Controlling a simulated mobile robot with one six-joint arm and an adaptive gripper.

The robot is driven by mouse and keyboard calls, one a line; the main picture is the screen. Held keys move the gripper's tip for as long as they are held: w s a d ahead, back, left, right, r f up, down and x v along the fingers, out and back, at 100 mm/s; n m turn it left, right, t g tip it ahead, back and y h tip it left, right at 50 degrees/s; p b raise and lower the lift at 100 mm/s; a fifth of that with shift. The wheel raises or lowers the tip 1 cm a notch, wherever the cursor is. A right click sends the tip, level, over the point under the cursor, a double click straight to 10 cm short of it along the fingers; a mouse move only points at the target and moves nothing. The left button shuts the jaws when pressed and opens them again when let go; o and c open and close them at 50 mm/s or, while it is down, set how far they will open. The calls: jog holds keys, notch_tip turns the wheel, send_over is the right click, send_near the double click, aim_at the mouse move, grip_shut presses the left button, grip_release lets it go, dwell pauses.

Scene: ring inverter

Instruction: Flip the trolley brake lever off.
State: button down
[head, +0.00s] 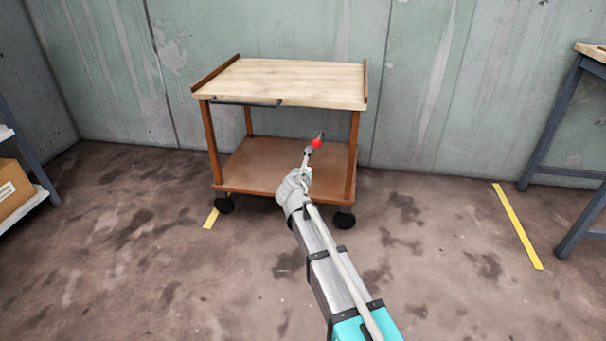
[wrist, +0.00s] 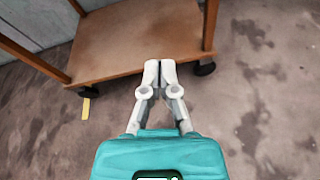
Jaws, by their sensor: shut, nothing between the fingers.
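The wooden trolley (head: 290,80) stands against the wall in the head view, with a lower shelf (head: 255,165) and black wheels. A small red knob (head: 316,142), seemingly the brake lever's end, shows in front of the lower shelf, just past my fingertips. My gripper (head: 307,152) is shut and empty, reaching toward the trolley's front; I cannot tell whether it touches the knob. In the wrist view my shut fingers (wrist: 160,68) lie over the front edge of the lower shelf (wrist: 135,42). No red shows in that view, and the lever's position is unclear.
A dark handle bar (head: 245,102) runs along the trolley's front. A grey shelf with a cardboard box (head: 12,188) stands at left, a workbench (head: 560,120) at right. Yellow tape (head: 518,226) marks the floor. The stained floor around the trolley's front is clear.

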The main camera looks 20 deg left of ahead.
jog(key=w+r+p, duration=0.1)
jog(key=w, duration=0.7)
jog(key=shift+w+a+r+p, duration=0.25)
jog(key=shift+a+p, duration=0.1)
jog(key=shift+a, duration=0.1)
jog(key=shift+f, duration=0.1)
